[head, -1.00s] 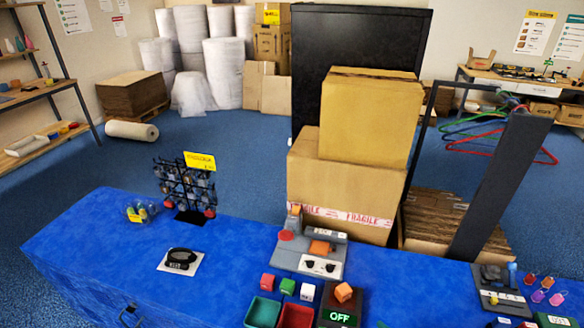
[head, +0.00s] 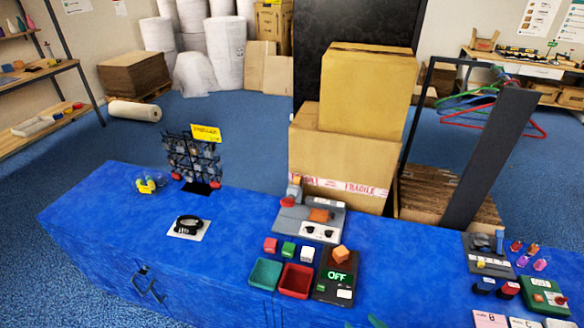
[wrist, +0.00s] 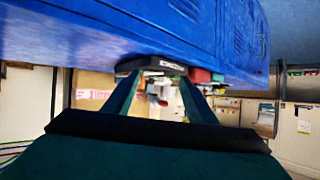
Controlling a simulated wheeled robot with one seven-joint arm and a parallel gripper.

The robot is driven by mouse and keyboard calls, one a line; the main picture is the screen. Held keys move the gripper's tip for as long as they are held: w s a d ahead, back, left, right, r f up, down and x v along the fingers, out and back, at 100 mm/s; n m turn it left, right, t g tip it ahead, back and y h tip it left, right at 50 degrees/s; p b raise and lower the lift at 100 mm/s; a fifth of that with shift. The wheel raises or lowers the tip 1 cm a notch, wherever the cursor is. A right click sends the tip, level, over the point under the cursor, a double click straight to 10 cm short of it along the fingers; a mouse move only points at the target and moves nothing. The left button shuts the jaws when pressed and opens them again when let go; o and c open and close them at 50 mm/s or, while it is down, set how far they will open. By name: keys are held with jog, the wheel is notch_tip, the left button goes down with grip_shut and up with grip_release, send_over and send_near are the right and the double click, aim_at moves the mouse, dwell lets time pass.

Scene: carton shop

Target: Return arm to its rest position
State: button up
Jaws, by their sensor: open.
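My gripper (wrist: 158,92) shows in the wrist view as two dark green fingers set apart, with nothing between them that I can see held. In the head view, small green tips at the bottom edge (head: 364,322) look like its fingers; the rest of the arm is out of sight there. The blue counter (head: 110,215) runs across the front of the head view. In the wrist view the blue counter (wrist: 120,30) fills the top, and dark, red and white items show beyond the fingers, too blurred to name surely.
On the counter stand a teal tray (head: 265,273), a red tray (head: 297,279), a dark OFF device (head: 325,292), small cubes, a grey device (head: 309,221), a black band on a card (head: 188,226) and a wire rack (head: 192,160). Cardboard boxes (head: 345,150) stand behind. The counter's left end is mostly clear.

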jog(key=s+a+f+m+h, duration=0.4)
jog(key=s+a+f+h, duration=0.35)
jog(key=s, duration=0.55)
jog(key=s+a+r+t+y, duration=0.2)
jog(key=s+a+r+t, duration=0.2)
jog(key=s+a+r, duration=0.8)
notch_tip(320, 180, up, 3)
jog(key=shift+a+r+y, duration=0.15)
jog(key=shift+a+y, duration=0.1)
jog(key=shift+y, duration=0.1)
jog(key=c, duration=0.5)
jog(key=shift+w, duration=0.1)
